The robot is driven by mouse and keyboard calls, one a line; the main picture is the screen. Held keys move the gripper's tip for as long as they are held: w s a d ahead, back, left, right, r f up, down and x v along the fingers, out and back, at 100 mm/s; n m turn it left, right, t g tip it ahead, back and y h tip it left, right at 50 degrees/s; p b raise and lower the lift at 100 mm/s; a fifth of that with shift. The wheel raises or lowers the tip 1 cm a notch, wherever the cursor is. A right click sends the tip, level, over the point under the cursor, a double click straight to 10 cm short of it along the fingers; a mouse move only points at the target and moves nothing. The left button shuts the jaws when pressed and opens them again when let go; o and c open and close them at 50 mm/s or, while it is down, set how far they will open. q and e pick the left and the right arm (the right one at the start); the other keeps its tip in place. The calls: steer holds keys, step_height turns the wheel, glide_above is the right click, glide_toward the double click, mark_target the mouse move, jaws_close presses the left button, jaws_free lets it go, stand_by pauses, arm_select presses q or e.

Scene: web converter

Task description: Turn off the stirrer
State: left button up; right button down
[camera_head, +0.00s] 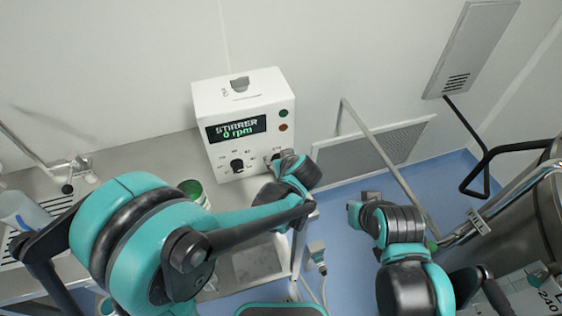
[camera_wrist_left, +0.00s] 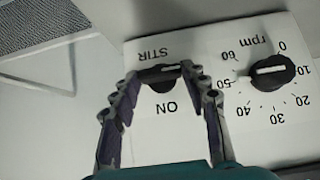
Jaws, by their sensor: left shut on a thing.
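The stirrer control box (camera_head: 240,105) is white and stands on the bench by the wall. Its display (camera_head: 236,128) reads "STIRRER 0 rpm". In the left wrist view, upside down, the black STIR knob (camera_wrist_left: 162,82) sits between the printed words STIR and ON, its light mark lying roughly crosswise. My left gripper (camera_wrist_left: 160,72) has its fingers on either side of this knob, shut on it. In the head view the left gripper (camera_head: 280,160) is at the box's lower right and mostly covers the knob. My right gripper (camera_head: 358,212) is apart from the box, and its fingers are unclear.
The rpm knob (camera_wrist_left: 272,74) is beside the STIR knob, close to one finger; it also shows in the head view (camera_head: 237,165). A steel vessel (camera_head: 530,225) is at the right.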

arm_select(q)
steer(key=o, duration=1.2)
steer(key=shift+w, duration=0.1)
steer(key=shift+c, duration=0.2)
steer(key=v, duration=1.2)
steer(key=s+a+f+m+h+b, duration=0.1)
steer(key=s+a, duration=0.4)
steer(key=a, duration=0.5)
steer(key=s+a+f+m+g+h+b, duration=0.1)
steer(key=s+a+f+m, duration=0.1)
steer(key=s+a, duration=0.4)
steer(key=a, duration=0.4)
steer(key=shift+s+f+m+g+h, duration=0.2)
steer(key=shift+f+m+g+h, duration=0.05)
steer(key=shift+m+g+h, duration=0.05)
